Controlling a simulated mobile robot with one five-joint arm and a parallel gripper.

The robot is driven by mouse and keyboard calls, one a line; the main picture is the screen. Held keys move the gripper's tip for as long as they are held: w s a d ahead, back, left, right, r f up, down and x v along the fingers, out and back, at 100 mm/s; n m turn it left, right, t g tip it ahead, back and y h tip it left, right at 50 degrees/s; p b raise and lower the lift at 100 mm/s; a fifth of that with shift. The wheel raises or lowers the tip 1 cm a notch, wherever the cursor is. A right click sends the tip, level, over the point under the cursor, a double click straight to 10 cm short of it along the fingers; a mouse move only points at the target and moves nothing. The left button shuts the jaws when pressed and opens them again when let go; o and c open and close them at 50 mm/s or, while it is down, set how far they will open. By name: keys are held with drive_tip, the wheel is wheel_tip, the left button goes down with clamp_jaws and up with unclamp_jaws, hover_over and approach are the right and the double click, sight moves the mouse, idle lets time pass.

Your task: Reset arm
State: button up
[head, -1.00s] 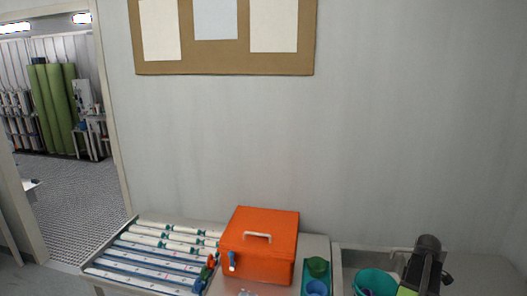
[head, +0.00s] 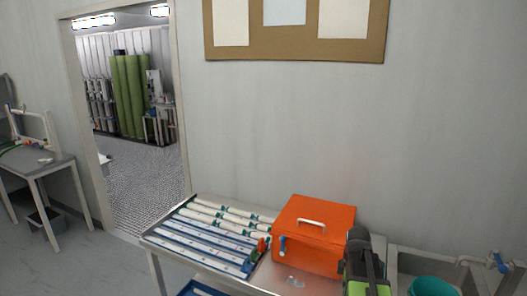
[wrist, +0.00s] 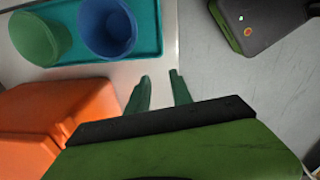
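My arm (head: 367,268) shows in the head view as a dark and green upright shape at the lower right, in front of the orange box's right side. In the wrist view my gripper (wrist: 160,80) has its two dark green fingers apart with nothing between them. The fingers are over a pale surface, to the right of the orange box (wrist: 45,125). In the head view my fingertips cannot be made out.
The orange box (head: 316,232) stands on a table beside rows of white tubes (head: 205,240). A teal tray (wrist: 62,55) holds a green cup (wrist: 38,38) and a blue cup (wrist: 106,27). A teal bucket (head: 432,288) is at right. A doorway (head: 135,175) opens at left.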

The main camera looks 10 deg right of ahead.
drive_tip(key=s+a+f+m+b, duration=0.1)
drive_tip(key=a+m, duration=0.5)
drive_tip(key=a, duration=0.7)
drive_tip(key=s+a+f+m+g+b, duration=0.1)
drive_tip(key=a+m, duration=0.5)
drive_tip(key=a, duration=0.7)
wheel_tip(320, 180, down, 2)
drive_tip(key=shift+s+f+b, duration=0.1)
drive_tip(key=shift+s+b, duration=0.45)
drive_tip(key=shift+s, duration=0.25)
drive_tip(key=shift+a, duration=0.1)
